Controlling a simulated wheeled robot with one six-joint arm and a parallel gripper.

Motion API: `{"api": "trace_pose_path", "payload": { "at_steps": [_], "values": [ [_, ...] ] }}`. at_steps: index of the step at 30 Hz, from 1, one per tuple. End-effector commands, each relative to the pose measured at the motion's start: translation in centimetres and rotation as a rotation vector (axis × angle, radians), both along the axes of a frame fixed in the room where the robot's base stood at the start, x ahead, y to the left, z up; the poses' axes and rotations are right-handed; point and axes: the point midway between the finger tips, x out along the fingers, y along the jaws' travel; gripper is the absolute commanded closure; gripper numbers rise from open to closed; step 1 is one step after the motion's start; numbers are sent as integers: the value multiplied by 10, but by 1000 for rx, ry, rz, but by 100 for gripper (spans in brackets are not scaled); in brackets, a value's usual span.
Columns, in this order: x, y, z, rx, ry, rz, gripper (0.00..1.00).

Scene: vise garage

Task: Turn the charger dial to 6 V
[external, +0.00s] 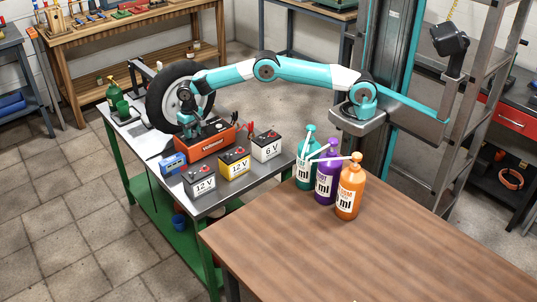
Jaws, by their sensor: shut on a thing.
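The orange-red charger (203,144) stands on the metal bench with the green frame, beside the tyre. My arm reaches across from the right, and my gripper (193,133) is lowered at the left part of the charger's top. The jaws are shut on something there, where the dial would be. The dial itself is hidden by the gripper and too small to read, so its setting cannot be told. A grey 12 V battery (199,181), a yellow 12 V battery (235,163) and a white 6 V battery (267,146) stand in front of the charger.
A tyre (165,95) stands close behind my gripper. A small blue device (173,164) sits left of the batteries, and a green bottle (117,97) stands at the bench's far end. Three pump bottles (326,175) stand on the wooden table (400,240), mostly clear otherwise.

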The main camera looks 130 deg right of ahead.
Motion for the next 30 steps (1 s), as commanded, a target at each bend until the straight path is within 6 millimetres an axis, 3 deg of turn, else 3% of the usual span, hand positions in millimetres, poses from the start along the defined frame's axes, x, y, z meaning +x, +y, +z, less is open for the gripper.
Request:
{"api": "trace_pose_path", "payload": {
  "at_steps": [3, 4, 7, 15, 20, 30],
  "values": [
    [1, -1, 2, -5, -6, 0, 87],
    [1, -1, 2, -5, -6, 0, 61],
    [1, -1, 2, -4, -5, 0, 38],
    [0, -1, 1, -2, -2, 1, 38],
    [1, -1, 13, -3, -2, 1, 38],
    [1, -1, 94, -6, -7, 0, 38]
  ]
}}
